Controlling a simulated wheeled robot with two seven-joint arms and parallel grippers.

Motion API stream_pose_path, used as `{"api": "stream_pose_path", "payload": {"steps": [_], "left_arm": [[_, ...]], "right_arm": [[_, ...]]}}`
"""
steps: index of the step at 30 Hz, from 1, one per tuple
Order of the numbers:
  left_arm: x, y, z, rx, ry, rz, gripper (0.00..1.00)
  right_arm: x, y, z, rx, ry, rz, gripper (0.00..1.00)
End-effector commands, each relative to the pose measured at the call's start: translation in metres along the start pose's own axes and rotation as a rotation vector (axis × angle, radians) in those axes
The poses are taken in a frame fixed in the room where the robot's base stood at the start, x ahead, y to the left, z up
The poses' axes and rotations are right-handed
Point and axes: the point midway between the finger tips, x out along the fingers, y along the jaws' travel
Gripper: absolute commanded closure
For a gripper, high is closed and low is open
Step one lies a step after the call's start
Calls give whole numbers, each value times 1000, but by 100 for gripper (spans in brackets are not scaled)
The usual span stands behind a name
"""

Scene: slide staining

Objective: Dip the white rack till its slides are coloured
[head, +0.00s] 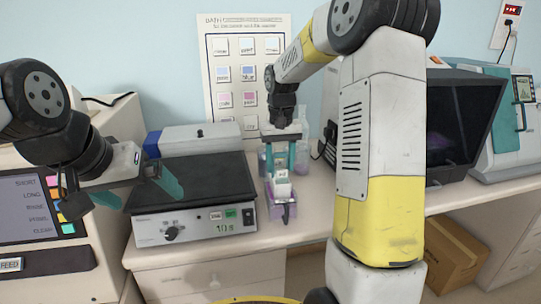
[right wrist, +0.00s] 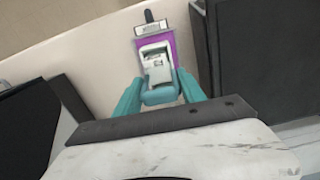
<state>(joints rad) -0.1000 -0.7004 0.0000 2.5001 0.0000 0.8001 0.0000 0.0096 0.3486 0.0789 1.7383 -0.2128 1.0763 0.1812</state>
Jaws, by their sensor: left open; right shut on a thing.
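The white rack (head: 282,188) hangs below my right gripper (head: 283,160), whose teal fingers are shut on its upper part. The rack is upright over or in a purple bath (head: 287,212) on the bench; how deep it sits I cannot tell. In the right wrist view the white rack (right wrist: 157,68) shows between the teal fingers of my right gripper (right wrist: 160,95), with the purple bath (right wrist: 170,43) behind it. The colour of its slides is too small to tell. My left gripper (head: 122,194) is open and empty, in front of the black-topped device.
A black-topped device (head: 153,230) with a green "10 s" display stands left of the bath. Clear bottles (head: 301,150) stand behind the rack. A wall chart (head: 246,75) hangs behind. A dark-windowed machine (head: 462,120) stands right. Some bench (head: 318,190) is free right of the bath.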

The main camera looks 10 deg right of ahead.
Motion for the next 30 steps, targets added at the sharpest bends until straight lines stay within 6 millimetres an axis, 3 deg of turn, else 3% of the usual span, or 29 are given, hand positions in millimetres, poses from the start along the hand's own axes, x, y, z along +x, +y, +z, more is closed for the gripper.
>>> {"api": "stream_pose_path", "payload": {"steps": [18, 30], "left_arm": [[0, 0, 0, 0, 0, 0, 0], [0, 0, 0, 0, 0, 0, 0]], "right_arm": [[48, 0, 0, 0, -1, 0, 100], [58, 0, 0, 0, 1, 0, 100]]}}
